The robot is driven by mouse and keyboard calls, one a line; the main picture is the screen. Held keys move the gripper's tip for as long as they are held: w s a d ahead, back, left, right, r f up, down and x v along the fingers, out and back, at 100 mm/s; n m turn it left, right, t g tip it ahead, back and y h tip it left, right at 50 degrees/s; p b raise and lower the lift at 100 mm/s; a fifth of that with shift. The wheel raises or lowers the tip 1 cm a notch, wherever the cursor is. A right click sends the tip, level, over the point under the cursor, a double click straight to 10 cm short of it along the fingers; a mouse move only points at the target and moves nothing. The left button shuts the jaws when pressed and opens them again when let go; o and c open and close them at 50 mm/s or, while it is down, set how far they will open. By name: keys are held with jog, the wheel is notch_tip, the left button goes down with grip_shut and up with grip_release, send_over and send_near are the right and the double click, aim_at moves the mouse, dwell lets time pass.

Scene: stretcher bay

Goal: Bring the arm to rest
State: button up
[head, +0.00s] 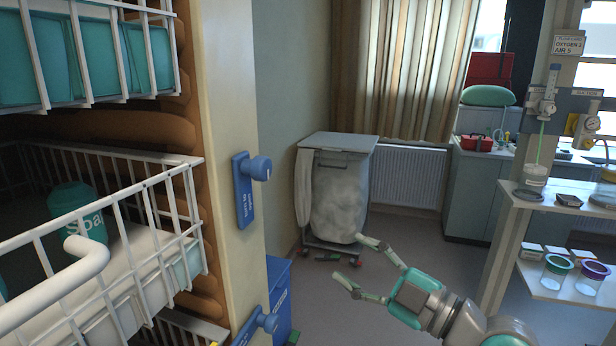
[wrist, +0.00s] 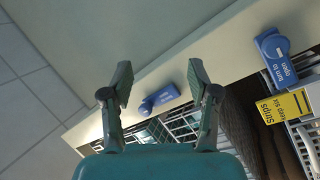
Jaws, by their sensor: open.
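My gripper (head: 352,263) is at the lower right of centre in the head view, at the end of my arm. Its two fingers are spread apart with nothing between them. It is raised in free air in front of the cabinet, with floor behind it. In the wrist view my gripper (wrist: 158,82) also shows open and empty. A blue latch (wrist: 160,98) shows beyond and between the fingers there, apart from them.
A tall cabinet (head: 222,120) with white wire baskets (head: 150,200) and blue turn latches stands at left. A blue bin (head: 279,295) stands by its base. A lidded bag trolley (head: 338,190) is behind. A shelf stand (head: 500,250) with jars is at right.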

jog(key=s+d+f+m+t+h, duration=0.1)
jog(key=s+d+f+m+h, duration=0.2)
jog(key=f, duration=0.5)
jog(key=s+f+m+t+h, duration=0.1)
jog(key=f+m+t+h, duration=0.15)
jog(key=f+m, duration=0.35)
jog(key=s+d+f+m+h, duration=0.2)
jog(key=f+m+h, duration=0.15)
jog(key=f, duration=0.55)
jog(key=s+d+f+m+h, duration=0.2)
jog(key=s+f, duration=0.3)
jog(key=s, duration=0.1)
jog(key=s+d+f+m+h, duration=0.2)
jog(key=s+f+m, duration=0.1)
jog(key=s+f, duration=0.3)
jog(key=s+d+m+g+h, duration=0.1)
jog(key=s+m, duration=0.1)
jog(key=s, duration=2.2)
jog(key=shift+d+r+h, duration=0.25)
jog(key=shift+r+h, duration=0.1)
jog(key=shift+h, duration=0.05)
jog(key=shift+s+g, duration=0.1)
jog(key=shift+g, duration=0.15)
